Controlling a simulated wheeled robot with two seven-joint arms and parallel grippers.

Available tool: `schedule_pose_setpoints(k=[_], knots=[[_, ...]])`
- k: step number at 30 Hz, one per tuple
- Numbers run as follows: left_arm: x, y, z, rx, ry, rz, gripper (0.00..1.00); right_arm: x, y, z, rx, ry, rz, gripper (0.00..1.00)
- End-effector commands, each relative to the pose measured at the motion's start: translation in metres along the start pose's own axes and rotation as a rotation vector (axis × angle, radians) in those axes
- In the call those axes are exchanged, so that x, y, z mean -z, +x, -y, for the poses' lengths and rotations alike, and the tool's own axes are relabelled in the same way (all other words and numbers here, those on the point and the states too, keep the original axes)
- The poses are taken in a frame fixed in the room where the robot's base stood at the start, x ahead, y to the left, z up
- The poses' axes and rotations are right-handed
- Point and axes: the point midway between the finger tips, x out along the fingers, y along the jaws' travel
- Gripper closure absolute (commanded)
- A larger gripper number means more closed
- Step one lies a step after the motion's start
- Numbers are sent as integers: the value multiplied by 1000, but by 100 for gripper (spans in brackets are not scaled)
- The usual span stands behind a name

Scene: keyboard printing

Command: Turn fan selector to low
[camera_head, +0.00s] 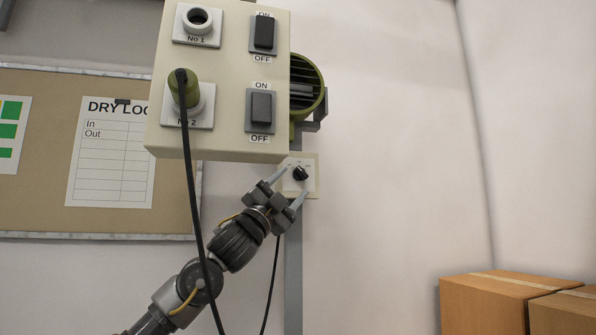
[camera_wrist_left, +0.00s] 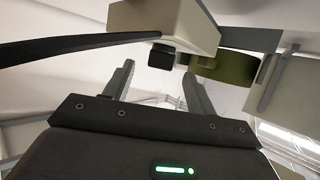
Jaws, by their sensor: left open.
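The fan selector is a black knob (camera_head: 300,174) on a small pale plate (camera_head: 313,187) on the wall, below the control box and the green fan. The small marks above the knob are too small to read. My left gripper (camera_head: 295,183) is open in front of the plate, its fingers pointing up and right. In the head view one fingertip shows up and left of the knob and the other below it. I cannot tell whether either touches it. In the left wrist view the open fingers (camera_wrist_left: 158,82) have nothing visible held between them. My right gripper is not in view.
A beige control box (camera_head: 222,90) with two switches and two sockets overhangs the arm. A green fan (camera_head: 308,85) is behind it. A black cable (camera_head: 190,200) hangs from socket No 2 across my left arm. Cardboard boxes (camera_head: 485,302) stand lower right. The wall between is clear.

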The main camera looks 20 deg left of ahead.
Motion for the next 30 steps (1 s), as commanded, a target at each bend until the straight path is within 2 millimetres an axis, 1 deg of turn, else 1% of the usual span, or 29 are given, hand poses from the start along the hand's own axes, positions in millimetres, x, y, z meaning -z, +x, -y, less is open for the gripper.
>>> schedule_pose_setpoints(k=[1, 3, 7, 11, 19, 20, 27, 30], knots=[[1, 12, 3, -1, 1, 1, 44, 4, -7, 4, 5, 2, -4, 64], [1, 22, 3, 0, 1, 1, 44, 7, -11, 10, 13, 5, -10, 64], [0, 36, 2, 0, 1, 2, 44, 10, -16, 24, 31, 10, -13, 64], [0, 42, 1, 0, 1, 2, 44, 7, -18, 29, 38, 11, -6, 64], [-1, 42, 1, 0, 2, 2, 44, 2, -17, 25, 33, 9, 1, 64], [-1, 42, 1, 0, 2, 2, 45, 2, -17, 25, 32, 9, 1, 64], [-1, 42, 1, 0, 2, 2, 76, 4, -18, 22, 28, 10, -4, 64], [-1, 42, 1, 0, 2, 2, 88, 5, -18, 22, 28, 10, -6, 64]])
